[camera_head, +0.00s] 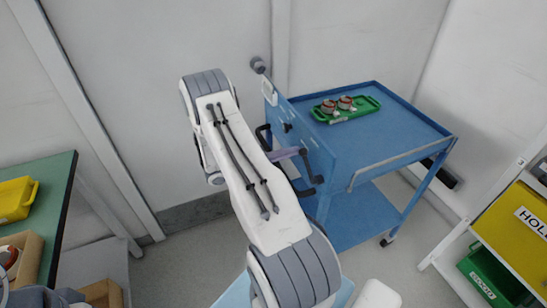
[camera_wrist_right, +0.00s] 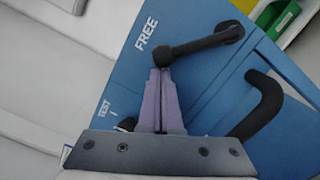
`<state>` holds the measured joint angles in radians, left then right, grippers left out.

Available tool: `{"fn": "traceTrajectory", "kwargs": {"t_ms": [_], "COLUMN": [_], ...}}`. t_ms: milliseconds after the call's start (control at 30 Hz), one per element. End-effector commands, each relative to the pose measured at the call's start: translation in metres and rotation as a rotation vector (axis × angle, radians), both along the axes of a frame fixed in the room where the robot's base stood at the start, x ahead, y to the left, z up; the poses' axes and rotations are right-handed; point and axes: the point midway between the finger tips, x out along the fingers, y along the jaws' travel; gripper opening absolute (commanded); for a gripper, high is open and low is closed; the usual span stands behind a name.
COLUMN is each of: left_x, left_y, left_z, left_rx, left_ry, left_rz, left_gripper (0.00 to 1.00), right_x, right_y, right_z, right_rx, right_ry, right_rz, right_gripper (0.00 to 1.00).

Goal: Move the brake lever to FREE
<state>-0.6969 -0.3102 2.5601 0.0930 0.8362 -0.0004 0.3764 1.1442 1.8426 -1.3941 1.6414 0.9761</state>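The brake lever (camera_wrist_right: 196,45) is a black arm on the blue cart's end panel (camera_wrist_right: 205,85). Its pivot is at upper right and its knobbed end points left, close to the white FREE lettering (camera_wrist_right: 147,35). A TEST label (camera_wrist_right: 104,107) sits lower left. My right gripper (camera_wrist_right: 160,72) has its purple fingers close together, with the tips right at the lever's knobbed end. I cannot tell whether they touch it. In the head view my right gripper (camera_head: 301,152) reaches the cart's end, and my arm hides part of that panel. My left gripper is not in view.
A curved black handle (camera_wrist_right: 268,100) sticks out beside the lever. The blue cart (camera_head: 400,130) carries a green tray (camera_head: 368,103) with red-and-white parts. A green-topped bench (camera_head: 55,190) stands left; a rack with yellow (camera_head: 515,215) and green (camera_head: 490,270) bins stands right.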

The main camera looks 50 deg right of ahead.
Motion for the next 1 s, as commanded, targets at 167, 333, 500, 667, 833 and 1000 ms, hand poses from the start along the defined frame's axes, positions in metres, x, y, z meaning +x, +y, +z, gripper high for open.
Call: {"fn": "traceTrajectory", "kwargs": {"t_ms": [167, 333, 500, 667, 833, 1000], "left_x": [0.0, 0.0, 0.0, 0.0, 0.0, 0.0], "left_y": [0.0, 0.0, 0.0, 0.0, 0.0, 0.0], "left_z": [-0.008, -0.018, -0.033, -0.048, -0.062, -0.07], "left_rx": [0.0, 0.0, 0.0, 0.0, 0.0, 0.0], "left_ry": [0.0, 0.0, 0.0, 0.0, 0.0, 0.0], "left_rz": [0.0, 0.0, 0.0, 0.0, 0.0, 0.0], "left_gripper": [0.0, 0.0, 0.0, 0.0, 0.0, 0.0], "right_x": [-0.011, -0.021, -0.032, -0.043, -0.052, -0.058], "right_y": [0.002, 0.008, 0.014, 0.02, 0.024, 0.028], "right_z": [0.014, 0.025, 0.033, 0.04, 0.045, 0.048], "right_rx": [-0.076, -0.15, -0.22, -0.28, -0.329, -0.362], "right_ry": [-0.15, -0.294, -0.433, -0.548, -0.643, -0.707], "right_rz": [-0.005, -0.003, -0.003, -0.003, -0.003, -0.003], "right_gripper": [0.0, 0.0, 0.0, 0.0, 0.0, 0.0]}}
